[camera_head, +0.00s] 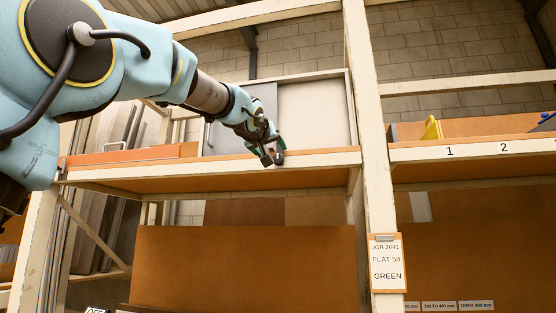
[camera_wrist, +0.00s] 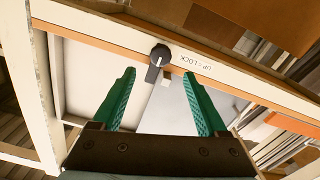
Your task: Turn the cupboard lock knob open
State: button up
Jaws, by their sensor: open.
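The black round lock knob (camera_wrist: 160,55) shows in the wrist view on the pale strip along the cupboard's edge, with a pointer part toward the lower left of that picture. Beside it is a label (camera_wrist: 196,63) reading "UP = LOCK", upside down there. My gripper (camera_wrist: 159,73) is open and empty, its green fingers spread on either side of the knob's line, with the knob just beyond the tips; I see no contact. In the head view my gripper (camera_head: 272,159) is at the shelf's front edge before the cupboard's grey door (camera_head: 264,97). The knob cannot be made out there.
A pale panel (camera_head: 312,115) stands right of the grey door. A cream upright post (camera_head: 372,130) is right of the cupboard and carries a job card (camera_head: 386,262). An orange tray (camera_head: 135,155) lies left on the shelf. A yellow object (camera_head: 432,129) sits on the right shelf.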

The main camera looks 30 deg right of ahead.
aim_at(277, 158)
jog(key=p+x, duration=0.5)
jog(key=x, duration=0.3)
jog(key=shift+r+p, duration=0.15)
jog(key=shift+p, duration=0.2)
jog(key=shift+x, duration=0.8)
grip_shut()
dwell(0.3)
